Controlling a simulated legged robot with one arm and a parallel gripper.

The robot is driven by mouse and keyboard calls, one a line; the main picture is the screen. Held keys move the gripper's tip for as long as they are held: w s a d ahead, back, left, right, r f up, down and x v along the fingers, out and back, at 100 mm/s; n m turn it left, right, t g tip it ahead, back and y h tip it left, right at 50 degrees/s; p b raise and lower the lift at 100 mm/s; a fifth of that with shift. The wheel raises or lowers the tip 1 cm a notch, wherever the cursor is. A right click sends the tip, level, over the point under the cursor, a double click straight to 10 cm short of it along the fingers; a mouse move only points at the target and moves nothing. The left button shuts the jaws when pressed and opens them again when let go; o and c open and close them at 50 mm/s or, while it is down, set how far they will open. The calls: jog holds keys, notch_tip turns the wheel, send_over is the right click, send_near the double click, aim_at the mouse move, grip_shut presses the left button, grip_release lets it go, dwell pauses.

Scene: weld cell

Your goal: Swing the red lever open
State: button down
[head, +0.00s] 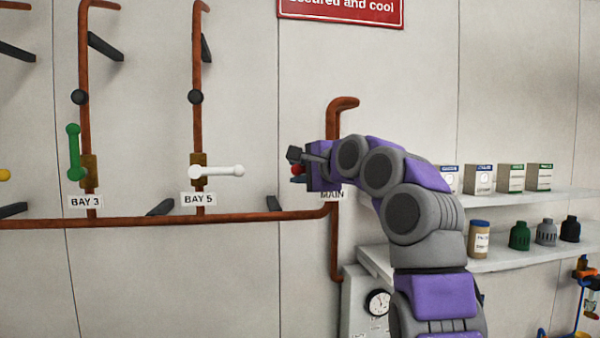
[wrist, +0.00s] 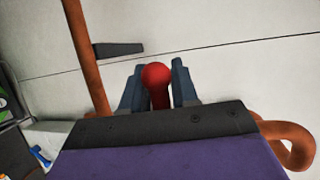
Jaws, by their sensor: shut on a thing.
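The red lever shows in the wrist view as a round red knob (wrist: 157,75) on a short red stem, between the two fingers of my gripper (wrist: 158,88). In the head view a small part of the red lever (head: 297,170) shows at my gripper (head: 296,168), in front of the pipe marked MAIN. My gripper is shut on the lever. The lever's pivot and valve body are hidden behind my gripper and wrist.
A white lever (head: 217,171) at BAY 5 and a green lever (head: 74,152) at BAY 3 sit to the left. A copper pipe (head: 150,220) runs along the wall. Shelves (head: 500,260) with boxes and jars stand at right. The wall between BAY 5 and my gripper is bare.

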jog(key=shift+r, duration=0.15)
jog(key=shift+d+r+m+y+p, duration=0.1)
jog(key=shift+r+m+y+p, duration=0.2)
jog(key=shift+r+m+p, duration=0.3)
jog(key=shift+f+p, duration=0.1)
jog(key=shift+p, duration=0.2)
jog(key=shift+r+m+y+p, duration=0.3)
jog(key=shift+m+p, duration=0.2)
jog(key=shift+m, duration=0.1)
jog(key=w+d+r+m+t+y+p, duration=0.1)
jog(key=d+r+m+t+p, duration=0.3)
jog(key=m, duration=0.7)
jog(key=shift+w+r+t, duration=0.15)
jog(key=shift+r+t, duration=0.35)
jog(key=shift+t, duration=0.1)
jog(key=shift+p, duration=0.3)
